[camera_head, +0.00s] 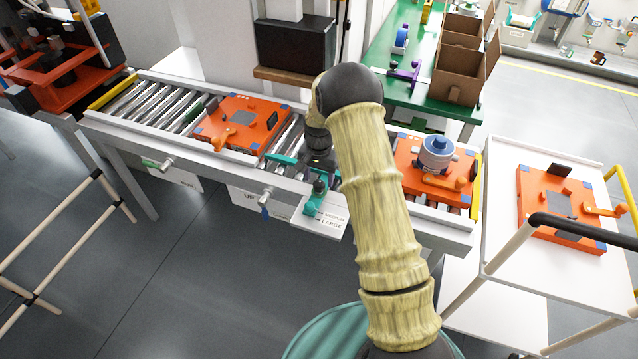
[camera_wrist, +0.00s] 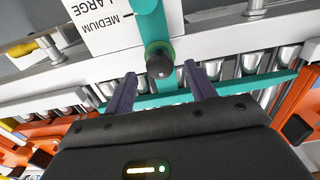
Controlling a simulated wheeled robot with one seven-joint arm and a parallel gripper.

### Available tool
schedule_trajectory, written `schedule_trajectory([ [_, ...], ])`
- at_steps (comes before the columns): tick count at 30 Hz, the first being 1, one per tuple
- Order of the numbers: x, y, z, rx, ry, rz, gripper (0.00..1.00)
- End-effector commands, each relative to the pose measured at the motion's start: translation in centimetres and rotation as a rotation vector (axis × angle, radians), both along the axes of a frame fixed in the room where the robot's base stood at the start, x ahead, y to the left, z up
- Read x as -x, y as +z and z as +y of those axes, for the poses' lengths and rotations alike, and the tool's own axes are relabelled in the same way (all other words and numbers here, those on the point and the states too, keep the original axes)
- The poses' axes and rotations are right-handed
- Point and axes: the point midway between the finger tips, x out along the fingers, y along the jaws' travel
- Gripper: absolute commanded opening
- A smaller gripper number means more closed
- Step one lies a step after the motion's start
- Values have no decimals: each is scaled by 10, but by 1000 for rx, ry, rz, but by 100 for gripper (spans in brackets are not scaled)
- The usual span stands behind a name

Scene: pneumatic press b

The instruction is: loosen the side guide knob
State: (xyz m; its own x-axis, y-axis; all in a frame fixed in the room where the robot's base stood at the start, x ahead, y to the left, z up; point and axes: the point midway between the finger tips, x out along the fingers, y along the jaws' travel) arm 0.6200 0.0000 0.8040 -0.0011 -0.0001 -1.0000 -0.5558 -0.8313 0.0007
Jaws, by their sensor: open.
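The side guide knob (camera_wrist: 160,64) is dark and round with a greenish ring. It sits on a teal bracket (camera_wrist: 148,22) that joins the teal side guide (camera_wrist: 258,82). My gripper (camera_wrist: 160,72) is open, one purple finger on each side of the knob in the picture. I see gaps on both sides, and I cannot tell how deep the fingers reach. In the head view the knob (camera_head: 320,185) shows at the conveyor's front edge, just below my dark gripper body. The fingers are hard to make out there. The teal guide (camera_head: 284,159) runs along the rollers.
A size label (camera_head: 328,222) reading medium and large lies beside the bracket. Orange fixtures sit on the rollers to the left (camera_head: 238,122) and right (camera_head: 420,178) of my arm. Another clamp handle (camera_head: 266,195) sticks out from the front rail. A white cart (camera_head: 500,232) stands at right.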

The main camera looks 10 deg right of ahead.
Motion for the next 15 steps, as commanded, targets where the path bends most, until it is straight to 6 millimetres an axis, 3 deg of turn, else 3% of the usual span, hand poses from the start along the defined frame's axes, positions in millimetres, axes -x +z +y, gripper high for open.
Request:
schedule_trajectory([
  [6, 0, -30, 0, 0, 0, 0, 55],
  [15, 0, -36, 0, 0, 0, -1, 55],
])
